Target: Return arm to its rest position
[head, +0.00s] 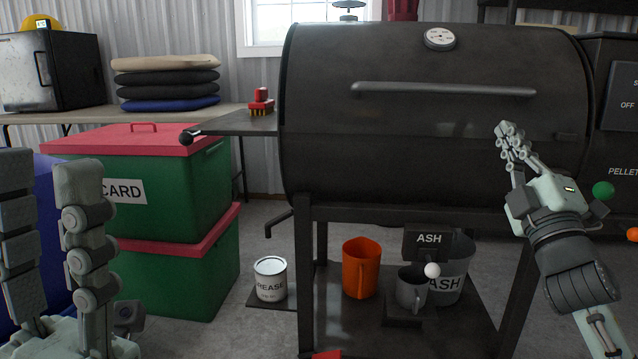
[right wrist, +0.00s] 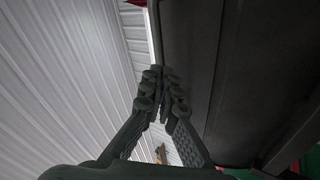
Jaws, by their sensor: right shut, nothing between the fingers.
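My right gripper (head: 507,132) is raised in front of the right part of the smoker's closed lid in the head view. Its fingers are shut and empty, and in the right wrist view its fingertips (right wrist: 160,77) meet. Whether it touches the lid I cannot tell. My left gripper (head: 38,180) stands upright at the left edge of the head view, its two fingers apart with nothing between them. The dark barrel smoker (head: 400,105) has a long bar handle (head: 440,89) and a round gauge (head: 440,38).
Green bins with red lids (head: 170,185) stand left of the smoker. A side shelf (head: 237,124) holds a red-topped brush (head: 261,102). The lower shelf (head: 460,325) bears an orange jug (head: 361,268), a grey mug (head: 411,288) and an ash bucket (head: 462,258). A grease can (head: 270,279) sits left.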

